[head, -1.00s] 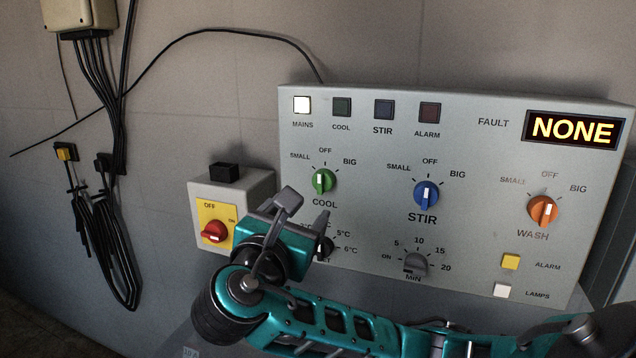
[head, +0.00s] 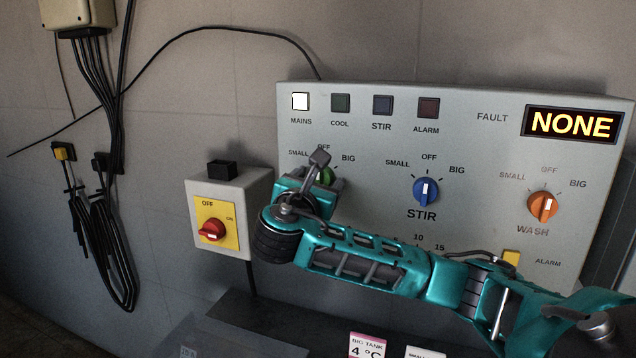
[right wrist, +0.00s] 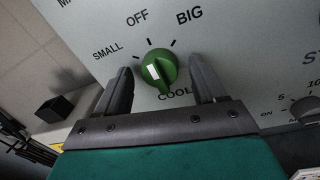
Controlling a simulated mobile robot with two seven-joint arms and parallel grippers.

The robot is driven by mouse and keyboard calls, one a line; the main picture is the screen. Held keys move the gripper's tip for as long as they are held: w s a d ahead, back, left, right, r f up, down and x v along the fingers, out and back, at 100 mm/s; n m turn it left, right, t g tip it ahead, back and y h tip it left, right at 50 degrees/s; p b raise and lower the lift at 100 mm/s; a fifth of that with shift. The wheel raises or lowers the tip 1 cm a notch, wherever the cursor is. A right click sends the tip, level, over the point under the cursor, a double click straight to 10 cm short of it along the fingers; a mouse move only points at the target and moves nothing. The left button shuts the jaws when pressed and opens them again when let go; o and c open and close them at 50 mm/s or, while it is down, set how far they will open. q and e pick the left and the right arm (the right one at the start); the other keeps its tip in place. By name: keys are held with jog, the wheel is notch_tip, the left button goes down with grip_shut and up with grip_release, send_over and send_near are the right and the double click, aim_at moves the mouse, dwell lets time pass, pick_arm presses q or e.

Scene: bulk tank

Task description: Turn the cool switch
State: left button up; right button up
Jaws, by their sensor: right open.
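The green cool switch (head: 326,175) is on the grey control panel, partly hidden behind my right gripper in the head view. In the right wrist view the green switch (right wrist: 159,71) shows whole, with its white mark on the left side of the knob, between SMALL and OFF in the tilted picture. My right gripper (head: 318,165) is in front of the switch. In the right wrist view its open fingers (right wrist: 160,82) stand on either side of the knob, with a gap on each side. Whether the fingertips reach the panel is unclear. My left gripper is not in view.
The blue stir switch (head: 426,192) and orange wash switch (head: 541,206) are to the right on the panel. A grey box with a red switch (head: 212,230) is at left. The MAINS lamp (head: 300,101) is lit white; the fault display (head: 572,124) reads NONE.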

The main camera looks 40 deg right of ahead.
jog(key=c, duration=1.1)
jog(key=shift+o, duration=0.2)
jog(key=shift+m, duration=0.4)
jog(key=shift+f+m+h, duration=0.1)
jog(key=shift+m+h, duration=0.15)
jog(key=shift+m, duration=2.05)
jog(key=shift+f+m+h, duration=0.1)
jog(key=shift+m+h, duration=0.15)
jog(key=shift+m, duration=2.05)
jog(key=shift+m+b, duration=0.3)
jog(key=o, duration=1.1)
jog(key=shift+c, duration=0.2)
